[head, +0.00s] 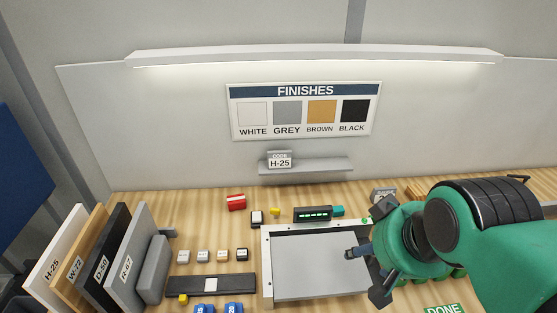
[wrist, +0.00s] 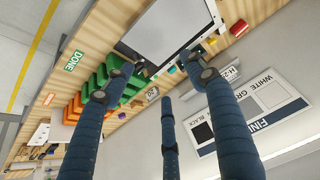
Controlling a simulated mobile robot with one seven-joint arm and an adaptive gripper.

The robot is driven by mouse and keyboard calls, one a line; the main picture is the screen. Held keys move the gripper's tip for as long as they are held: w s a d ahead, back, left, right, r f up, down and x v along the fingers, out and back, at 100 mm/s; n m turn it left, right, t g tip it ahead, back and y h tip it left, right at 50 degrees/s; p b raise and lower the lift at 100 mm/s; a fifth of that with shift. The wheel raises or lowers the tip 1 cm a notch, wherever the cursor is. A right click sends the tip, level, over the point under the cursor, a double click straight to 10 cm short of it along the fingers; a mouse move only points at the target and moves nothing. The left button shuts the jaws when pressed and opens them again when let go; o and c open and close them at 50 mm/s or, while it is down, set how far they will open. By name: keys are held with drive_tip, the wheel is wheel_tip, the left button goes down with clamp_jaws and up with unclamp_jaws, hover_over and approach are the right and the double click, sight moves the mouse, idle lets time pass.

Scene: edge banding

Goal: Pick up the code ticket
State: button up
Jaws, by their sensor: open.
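The code ticket (head: 280,161), a small white card reading H-25, stands upright on a narrow grey wall shelf (head: 320,166) below the finishes board.
The finishes board (head: 304,110) hangs above the shelf. Labelled panels (head: 87,262) stand at the left. A grey-topped tray (head: 267,270), a small device with green lights (head: 313,214), a red block (head: 236,202) and small caps lie on the bench. Green and orange bins (wrist: 95,90) show in the wrist view.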

drive_tip(key=shift+r, duration=0.1)
drive_tip(key=shift+c, duration=0.2)
drive_tip(key=w+a+r+m+g+y+p, duration=0.1)
drive_tip(key=w+r+m+p, duration=0.15)
drive_tip(key=w, duration=0.45)
drive_tip(key=w+a+r+m+p, duration=0.1)
drive_tip(key=w+a+r+m, duration=0.1)
drive_tip(key=w+r, duration=0.35)
drive_tip(key=m+g+y+p, duration=0.3)
drive_tip(key=m+p, duration=0.7)
drive_tip(key=m, duration=0.4)
hover_over(279, 155)
drive_tip(key=s+d, duration=0.1)
drive_tip(key=d, duration=0.2)
wheel_tip(279, 155, down, 20)
drive_tip(key=shift+s, duration=0.1)
drive_tip(key=shift+a+f, duration=0.1)
drive_tip(key=shift+f, duration=0.05)
drive_tip(key=shift+x, duration=1)
